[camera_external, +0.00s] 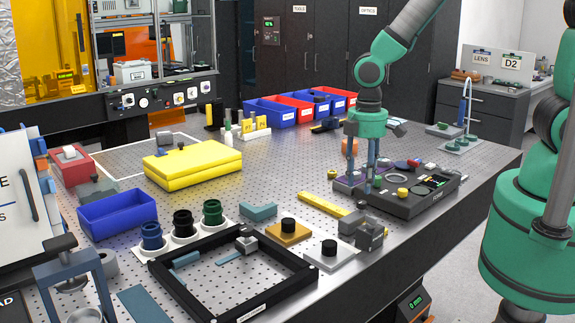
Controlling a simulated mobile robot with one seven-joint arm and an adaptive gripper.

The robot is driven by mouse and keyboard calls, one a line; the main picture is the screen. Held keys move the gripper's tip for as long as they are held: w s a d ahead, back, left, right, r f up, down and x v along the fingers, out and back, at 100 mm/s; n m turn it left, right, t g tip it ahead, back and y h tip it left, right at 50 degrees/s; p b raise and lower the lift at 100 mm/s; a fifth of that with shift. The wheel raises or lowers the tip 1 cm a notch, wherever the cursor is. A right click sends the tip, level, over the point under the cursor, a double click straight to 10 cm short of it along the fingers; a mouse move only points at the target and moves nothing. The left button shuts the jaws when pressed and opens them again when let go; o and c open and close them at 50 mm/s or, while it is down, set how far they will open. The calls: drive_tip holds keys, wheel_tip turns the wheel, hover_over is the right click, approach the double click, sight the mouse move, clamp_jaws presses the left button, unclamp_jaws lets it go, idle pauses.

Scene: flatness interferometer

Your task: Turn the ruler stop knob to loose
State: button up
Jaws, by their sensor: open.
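A yellow ruler (325,205) lies diagonally on the perforated table, its right end running toward a dark grey block (370,237). The block has a small dark part on top near the ruler's end, which may be the stop knob; its setting is too small to read. My gripper (361,181) points down above and behind this block, by the left side of a black tray. Its two fingers are apart with nothing visible between them. I cannot tell whether the fingertips touch anything.
The black tray (418,207) of small parts stands close to my gripper. Two square plates with black knobs, orange (289,237) and white (325,257), lie in front of the ruler. A black frame (170,279) and yellow blocks (193,168) are further left.

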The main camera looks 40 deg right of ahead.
sight(362, 202)
wheel_tip(362, 202, up, 6)
drive_tip(key=shift+r, duration=0.25)
idle(0.6)
drive_tip(key=d+r+m+t+b, duration=0.3)
drive_tip(key=d+r+m+b, duration=0.15)
drive_tip(key=d+r, duration=0.95)
drive_tip(key=s+d+r+m+t+b, duration=0.1)
drive_tip(key=s+d+r+m, duration=0.1)
drive_tip(key=s+d, duration=0.3)
drive_tip(key=s+d+r+m+t+b, duration=0.1)
drive_tip(key=s+d+r+m+b, duration=0.1)
drive_tip(key=d, duration=0.7)
drive_tip(key=s+r+m, duration=0.1)
drive_tip(key=s+m, duration=0.1)
drive_tip(key=s, duration=0.1)
drive_tip(key=shift+s+d+m+t, duration=0.25)
drive_tip(key=shift+s+m+t, duration=0.1)
drive_tip(key=shift+t, duration=0.05)
drive_tip(key=shift+r, duration=0.1)
